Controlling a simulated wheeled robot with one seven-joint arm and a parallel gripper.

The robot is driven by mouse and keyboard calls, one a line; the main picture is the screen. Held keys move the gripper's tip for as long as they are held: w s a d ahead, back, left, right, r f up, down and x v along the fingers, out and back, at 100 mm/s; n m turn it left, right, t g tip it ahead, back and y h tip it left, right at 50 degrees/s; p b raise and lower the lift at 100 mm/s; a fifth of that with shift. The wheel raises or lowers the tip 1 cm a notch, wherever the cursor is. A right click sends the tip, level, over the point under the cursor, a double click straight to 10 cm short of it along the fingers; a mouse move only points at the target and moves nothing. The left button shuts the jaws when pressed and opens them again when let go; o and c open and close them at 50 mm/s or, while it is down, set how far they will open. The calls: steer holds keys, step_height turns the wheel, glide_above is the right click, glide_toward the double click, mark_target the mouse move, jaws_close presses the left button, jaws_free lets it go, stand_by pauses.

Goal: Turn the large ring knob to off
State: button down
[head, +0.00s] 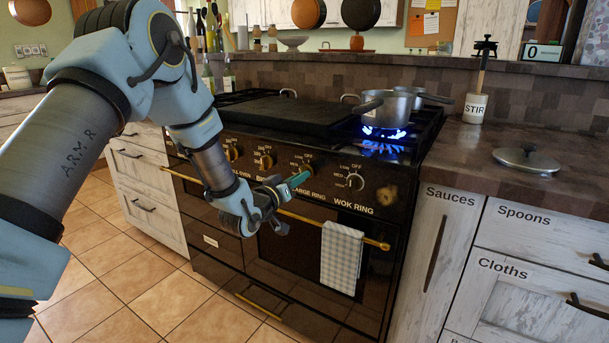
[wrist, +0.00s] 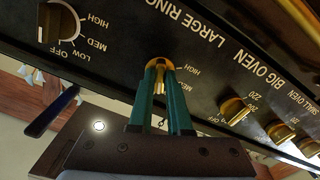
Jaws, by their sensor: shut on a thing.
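In the head view my gripper (head: 300,178) reaches the panel from the left, and the knob is mostly hidden behind the fingers. The knob's pointer is covered, so I cannot tell its exact setting. HIGH and MED marks show beside it in the wrist view.
The wok ring knob (head: 355,182) is to the right; the big oven knob (head: 265,161) is to the left. Blue flame (head: 384,134) burns under a steel pot (head: 388,108). A towel (head: 341,256) hangs on the brass oven rail (head: 300,217) below.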

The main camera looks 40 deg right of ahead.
steer(key=shift+f+b, duration=0.1)
steer(key=shift+b, duration=0.2)
steer(key=m+b, duration=0.2)
steer(key=m, duration=0.1)
steer(key=shift+m+b, duration=0.7)
steer(key=shift+b, duration=0.05)
steer(key=c, duration=0.9)
jaws_free()
steer(key=shift+o, duration=0.2)
steer(key=b+v, duration=0.1)
steer(key=v, duration=0.9)
steer(key=shift+a, duration=0.4)
